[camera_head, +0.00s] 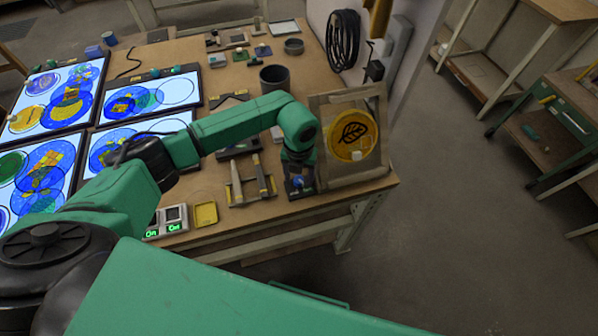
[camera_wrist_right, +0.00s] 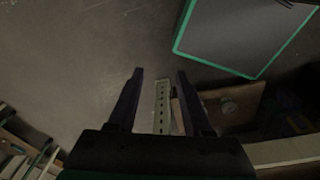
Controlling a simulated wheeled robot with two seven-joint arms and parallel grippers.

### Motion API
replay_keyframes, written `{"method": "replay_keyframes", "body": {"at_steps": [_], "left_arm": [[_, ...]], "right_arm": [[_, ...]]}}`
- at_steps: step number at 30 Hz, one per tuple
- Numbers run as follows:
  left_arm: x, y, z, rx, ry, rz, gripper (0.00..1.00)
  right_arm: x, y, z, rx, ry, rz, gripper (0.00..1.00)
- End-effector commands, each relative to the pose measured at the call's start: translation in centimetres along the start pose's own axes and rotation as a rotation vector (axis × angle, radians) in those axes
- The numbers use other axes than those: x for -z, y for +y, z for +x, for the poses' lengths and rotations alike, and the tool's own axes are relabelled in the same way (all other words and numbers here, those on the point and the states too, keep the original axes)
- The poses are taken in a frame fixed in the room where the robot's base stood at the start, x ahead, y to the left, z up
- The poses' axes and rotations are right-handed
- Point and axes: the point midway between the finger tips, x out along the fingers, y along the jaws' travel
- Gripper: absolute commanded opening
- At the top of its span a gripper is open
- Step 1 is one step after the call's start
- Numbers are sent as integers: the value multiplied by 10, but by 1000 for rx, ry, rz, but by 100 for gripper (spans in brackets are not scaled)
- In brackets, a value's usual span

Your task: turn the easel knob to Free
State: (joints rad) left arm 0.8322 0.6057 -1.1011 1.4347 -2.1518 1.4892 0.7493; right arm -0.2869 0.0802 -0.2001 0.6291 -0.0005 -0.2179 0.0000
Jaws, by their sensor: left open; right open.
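The easel (camera_head: 377,118) stands at the table's right end and carries a round yellow disc (camera_head: 340,140) with a dark leaf design. A small blue knob (camera_head: 297,182) sits on a dark base at the easel's lower left; its label cannot be read. My left gripper (camera_head: 299,178) points down right over this knob, with its jaws open around or just above it; contact cannot be told. The gripper partly hides the knob. My right gripper (camera_wrist_right: 160,73) is open and empty in the right wrist view, over the floor, away from the easel.
Lit glass panels (camera_head: 60,95) with blue and yellow designs fill the table's left. A dark cup (camera_head: 274,78) stands behind my left forearm. A yellow tray (camera_head: 206,214) and small green-lit displays (camera_head: 166,221) lie near the front edge. Floor right of the table is open.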

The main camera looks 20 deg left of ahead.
Motion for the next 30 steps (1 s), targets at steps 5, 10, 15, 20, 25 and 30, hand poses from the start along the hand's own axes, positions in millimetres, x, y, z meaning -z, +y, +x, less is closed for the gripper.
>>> {"method": "replay_keyframes", "body": {"at_steps": [5,10,15,20,25,30], "left_arm": [[0,0,3,0,-2,0,66],[0,0,2,0,-1,0,32],[0,0,2,0,-1,0,0],[-1,0,3,0,-2,7,0],[-1,0,4,0,-3,48,0],[-1,0,6,0,-4,134,0]], "right_arm": [[-7,-1,0,1,-12,0,50],[-18,-3,0,4,-30,1,50],[-18,-2,0,3,-30,1,50],[-17,-2,1,3,-28,1,50],[-16,-2,8,3,-26,1,50],[-17,-2,20,2,-25,1,50]]}}
